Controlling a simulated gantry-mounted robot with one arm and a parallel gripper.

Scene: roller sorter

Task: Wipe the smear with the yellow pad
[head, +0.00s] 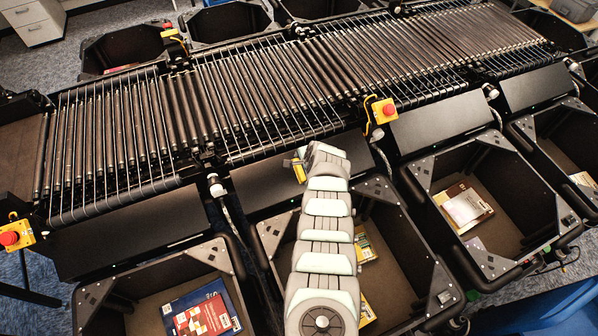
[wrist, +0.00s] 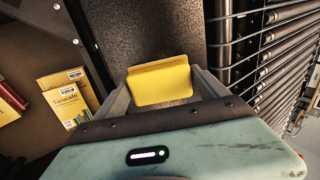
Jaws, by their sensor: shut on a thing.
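The yellow pad (wrist: 160,82) is held between the fingers of my gripper (wrist: 162,90) in the wrist view. A small part of the pad (head: 299,172) shows at the arm's end in the head view, above the dark sloped chute panel (head: 262,182) beside the rollers. My gripper (head: 298,164) is shut on the pad. In the wrist view the dark speckled chute surface (wrist: 165,30) lies beyond the pad. I cannot tell whether the pad touches it. I cannot make out the smear in either view.
The roller conveyor (head: 250,90) runs behind the chute; its rollers show at right in the wrist view (wrist: 285,70). Black bins with books stand in front, one beneath my arm (head: 415,270). A red and yellow emergency button (head: 384,110) sits on the conveyor edge to the right.

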